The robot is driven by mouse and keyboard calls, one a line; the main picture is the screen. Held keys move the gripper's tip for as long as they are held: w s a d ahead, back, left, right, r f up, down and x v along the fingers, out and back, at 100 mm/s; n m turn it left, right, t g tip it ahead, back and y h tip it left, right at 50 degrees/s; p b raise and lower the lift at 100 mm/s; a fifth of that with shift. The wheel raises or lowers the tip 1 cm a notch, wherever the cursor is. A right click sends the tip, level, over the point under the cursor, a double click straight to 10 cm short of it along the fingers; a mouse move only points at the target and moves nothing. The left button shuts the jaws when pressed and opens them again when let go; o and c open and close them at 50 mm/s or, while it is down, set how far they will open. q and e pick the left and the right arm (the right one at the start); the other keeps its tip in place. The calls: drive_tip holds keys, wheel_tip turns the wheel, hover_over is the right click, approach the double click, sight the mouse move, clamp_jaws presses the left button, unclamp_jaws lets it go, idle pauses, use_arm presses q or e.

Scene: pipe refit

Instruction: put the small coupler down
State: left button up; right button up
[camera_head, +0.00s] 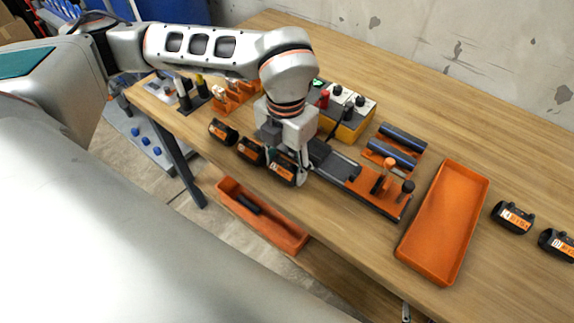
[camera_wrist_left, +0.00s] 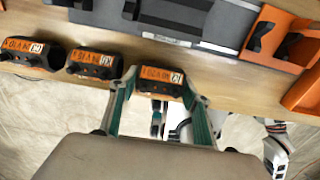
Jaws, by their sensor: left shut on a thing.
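My left gripper (camera_head: 286,182) points down at the front edge of the table and is shut on a black coupler with an orange label (camera_head: 281,170). In the left wrist view the fingers of the left gripper (camera_wrist_left: 160,100) stand on both sides of this coupler (camera_wrist_left: 161,77). It is at the right end of a row with two similar black couplers (camera_head: 250,151) (camera_head: 222,131); these also show in the left wrist view (camera_wrist_left: 92,64) (camera_wrist_left: 32,55). Whether the held coupler touches the tabletop is hard to tell.
An orange tray (camera_head: 480,180) lies empty on the right, with two more black couplers (camera_head: 512,217) (camera_head: 558,243) beyond it. A grey and orange fixture (camera_head: 360,190) stands close right of the gripper. An orange bin (camera_head: 285,235) is below the front edge. Bare wood lies between fixture and tray.

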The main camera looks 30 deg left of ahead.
sight(286, 164)
use_arm(q)
drive_tip(key=shift+f, duration=0.45)
use_arm(e)
drive_tip(key=shift+s+f, duration=0.15)
use_arm(q)
drive_tip(key=shift+f, duration=0.15)
drive_tip(key=o, duration=1.1)
drive_tip(key=shift+r, duration=0.4)
wheel_tip(286, 164, up, 10)
drive_tip(key=shift+r+p, duration=0.15)
drive_tip(key=shift+p, duration=0.6)
drive_tip(key=shift+r, duration=0.6)
use_arm(e)
drive_tip(key=shift+s+a+r, duration=0.2)
drive_tip(key=shift+s+r, duration=0.1)
drive_tip(key=shift+r, duration=0.05)
drive_tip(key=shift+w+r, duration=0.1)
drive_tip(key=shift+w, duration=0.05)
